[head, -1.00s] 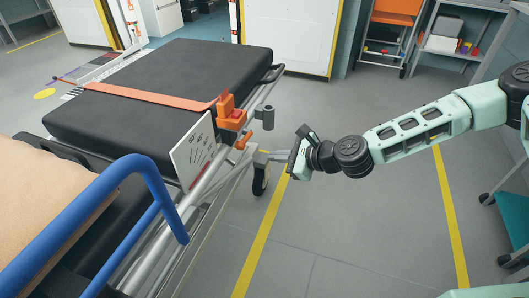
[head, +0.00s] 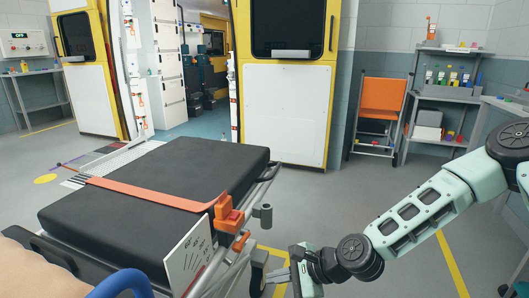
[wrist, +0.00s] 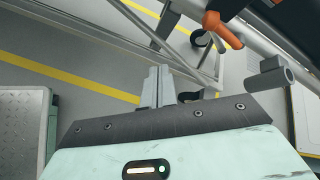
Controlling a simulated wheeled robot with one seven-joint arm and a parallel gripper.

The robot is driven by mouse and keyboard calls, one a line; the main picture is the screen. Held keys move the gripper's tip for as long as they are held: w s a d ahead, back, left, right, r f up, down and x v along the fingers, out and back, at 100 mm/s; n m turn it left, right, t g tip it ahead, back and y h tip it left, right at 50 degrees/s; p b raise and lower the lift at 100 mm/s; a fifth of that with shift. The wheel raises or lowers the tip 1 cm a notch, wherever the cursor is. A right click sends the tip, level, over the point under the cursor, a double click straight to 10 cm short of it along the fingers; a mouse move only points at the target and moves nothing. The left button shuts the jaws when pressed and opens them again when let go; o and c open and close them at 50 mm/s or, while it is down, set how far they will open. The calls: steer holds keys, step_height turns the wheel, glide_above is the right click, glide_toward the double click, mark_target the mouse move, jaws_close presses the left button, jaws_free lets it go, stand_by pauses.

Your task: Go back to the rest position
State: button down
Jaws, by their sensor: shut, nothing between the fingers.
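My gripper (head: 290,272) is at the lower middle of the head view, just right of the stretcher's side rail. Its fingers (wrist: 157,86) are together and empty in the wrist view, above the grey floor. My arm reaches in from the right edge of the head view, bent at the elbow.
The stretcher (head: 140,200) has a black mattress, an orange strap (head: 150,193) and an orange buckle (head: 228,215). A white angle plate (head: 190,258) stands at its side. An orange folding chair (head: 382,100) and grey shelves (head: 440,110) stand at the back right. Floor between is clear.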

steer(key=s+d+r+n+g+h, duration=0.2)
steer(key=s+d+r+n+h, duration=0.3)
steer(key=s+r+n, duration=0.55)
steer(key=s+d+r+n+g+h, duration=0.2)
steer(key=s+d+r+n+h, duration=0.4)
steer(key=s+n, duration=0.65)
step_height(320, 180, up, 25)
steer(key=m+y+p, duration=0.1)
steer(key=p, duration=2.3)
steer(key=shift+s, duration=0.4)
